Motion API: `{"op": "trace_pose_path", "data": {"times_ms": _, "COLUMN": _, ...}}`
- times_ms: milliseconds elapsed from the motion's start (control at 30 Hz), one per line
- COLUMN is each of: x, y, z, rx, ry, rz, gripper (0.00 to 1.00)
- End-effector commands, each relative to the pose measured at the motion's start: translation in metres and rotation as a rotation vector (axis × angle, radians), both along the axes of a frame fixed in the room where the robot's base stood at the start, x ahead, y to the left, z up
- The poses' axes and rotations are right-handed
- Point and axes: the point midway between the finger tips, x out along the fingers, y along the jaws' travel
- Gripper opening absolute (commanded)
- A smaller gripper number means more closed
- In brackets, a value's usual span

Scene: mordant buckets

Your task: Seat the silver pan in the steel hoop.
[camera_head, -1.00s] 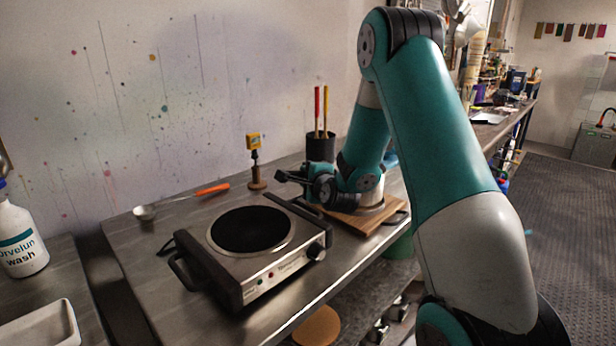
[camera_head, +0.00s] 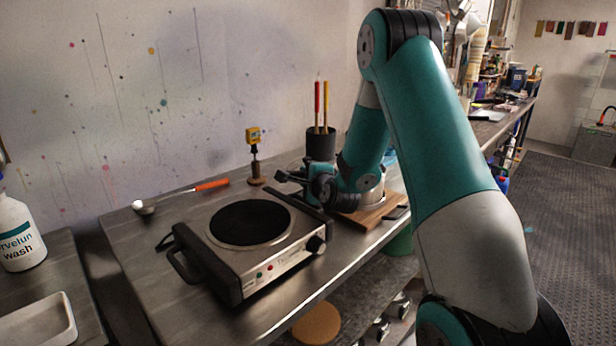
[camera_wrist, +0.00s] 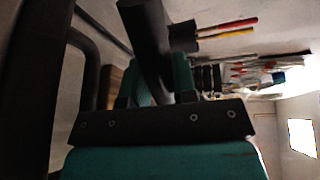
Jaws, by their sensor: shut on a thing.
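My gripper (camera_head: 318,186) is low over the right part of the bench, beside the hotplate. In the wrist view its fingers (camera_wrist: 155,90) are shut on a dark round bar (camera_wrist: 148,40), which looks like the silver pan's handle. A pale silver round edge (camera_head: 372,201) shows under my wrist, above a wooden board (camera_head: 372,221). My wrist hides most of it, so I cannot tell pan from steel hoop there, or whether they touch.
A hotplate (camera_head: 290,262) with a black round top stands left of my gripper. A dark pot (camera_head: 320,146) with upright sticks and a yellow-headed stand (camera_head: 253,136) are behind. An orange-handled ladle (camera_head: 210,185) lies at the back left. The bench front edge is close.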

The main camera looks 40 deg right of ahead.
Motion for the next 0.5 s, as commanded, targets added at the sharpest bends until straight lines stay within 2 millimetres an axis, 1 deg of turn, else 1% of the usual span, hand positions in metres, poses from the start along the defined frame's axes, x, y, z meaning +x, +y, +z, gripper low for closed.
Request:
{"op": "trace_pose_path", "data": {"times_ms": 267, "x": 0.0006, "y": -0.0007, "z": 0.0017, "rx": -0.006, "ry": -0.004, "rz": 0.000, "gripper": 0.00}}
{"op": "trace_pose_path", "data": {"times_ms": 300, "x": 0.0006, "y": -0.0007, "z": 0.0018, "rx": -0.006, "ry": -0.004, "rz": 0.000, "gripper": 0.35}}
{"op": "trace_pose_path", "data": {"times_ms": 400, "x": 0.0005, "y": -0.0006, "z": 0.0014, "rx": -0.005, "ry": -0.004, "rz": 0.000, "gripper": 0.56}}
{"op": "trace_pose_path", "data": {"times_ms": 500, "x": 0.0003, "y": -0.0004, "z": 0.0007, "rx": -0.003, "ry": -0.002, "rz": 0.000, "gripper": 0.56}}
